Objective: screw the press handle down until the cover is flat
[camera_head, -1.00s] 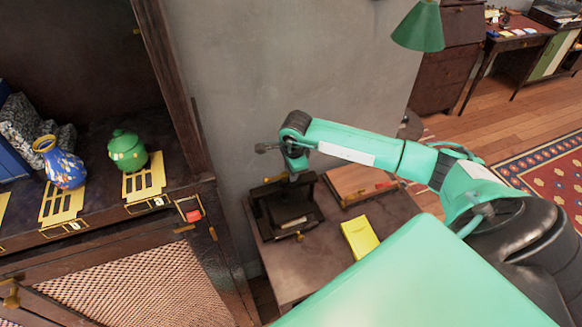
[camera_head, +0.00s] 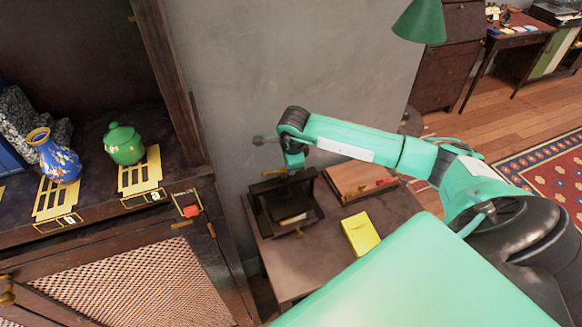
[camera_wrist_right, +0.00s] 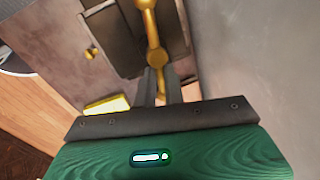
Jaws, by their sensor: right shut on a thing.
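The dark press (camera_head: 262,216) stands on the small table below my right arm. Its brass handle (camera_head: 273,172) shows just left of my right gripper (camera_head: 292,176). In the right wrist view the brass handle (camera_wrist_right: 152,55) runs up from between the fingers of my right gripper (camera_wrist_right: 156,88), which is shut on it. The dark press frame (camera_wrist_right: 110,25) lies beyond the fingers. My wrist and the handle hide part of the press top, and I cannot tell how flat the cover is. My left gripper is out of view.
A brown wooden box (camera_head: 350,180) and a yellow box (camera_head: 360,233) sit right of the press on the table (camera_head: 300,265). The wall is close behind. A green lamp (camera_head: 420,22) hangs above.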

